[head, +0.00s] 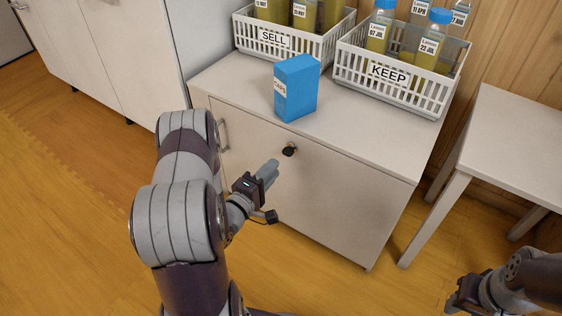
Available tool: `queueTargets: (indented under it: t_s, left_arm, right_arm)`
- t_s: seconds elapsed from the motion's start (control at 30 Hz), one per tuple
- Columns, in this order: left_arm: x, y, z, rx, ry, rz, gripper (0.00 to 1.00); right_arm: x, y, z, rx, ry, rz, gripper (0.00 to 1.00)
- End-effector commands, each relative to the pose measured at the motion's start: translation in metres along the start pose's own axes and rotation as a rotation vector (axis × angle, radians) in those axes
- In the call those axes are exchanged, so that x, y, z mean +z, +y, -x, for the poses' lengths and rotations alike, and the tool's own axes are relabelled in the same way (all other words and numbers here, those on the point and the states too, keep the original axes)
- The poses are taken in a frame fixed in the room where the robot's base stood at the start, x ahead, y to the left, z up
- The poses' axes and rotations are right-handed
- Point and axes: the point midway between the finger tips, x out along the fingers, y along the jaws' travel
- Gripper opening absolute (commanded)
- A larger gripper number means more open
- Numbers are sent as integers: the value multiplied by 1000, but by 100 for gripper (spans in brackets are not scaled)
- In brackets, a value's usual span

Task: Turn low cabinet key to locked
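The low cabinet (330,197) is a pale, boxy unit in the middle of the head view. Its key (290,151) is a small dark piece in the lock near the top of the front. I cannot tell which way the key is turned. My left gripper (271,168) is in front of the cabinet, just below and left of the key, and looks apart from it. Its fingers appear close together, but I cannot tell whether they are shut. My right gripper (462,300) is low at the right edge, partly cut off, its fingers unclear.
On the cabinet top stand a blue box (297,88), a white basket labelled SELL (274,40) and a white basket labelled KEEP (389,73), both holding bottles. A white table (515,140) stands at right. Wooden floor lies between.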

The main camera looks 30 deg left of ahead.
Motion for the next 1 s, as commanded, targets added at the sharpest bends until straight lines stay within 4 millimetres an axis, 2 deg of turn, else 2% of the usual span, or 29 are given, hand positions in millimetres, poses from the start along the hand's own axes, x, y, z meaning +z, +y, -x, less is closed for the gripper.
queueTargets:
  t_s: [0.63,1.0]
  left_arm:
    - [0,-2,-52,-1,-1,-4,27]
    - [0,0,-56,-1,1,-3,27]
  right_arm:
    - [2,0,-21,0,0,0,43]
    - [2,0,-15,0,0,0,43]
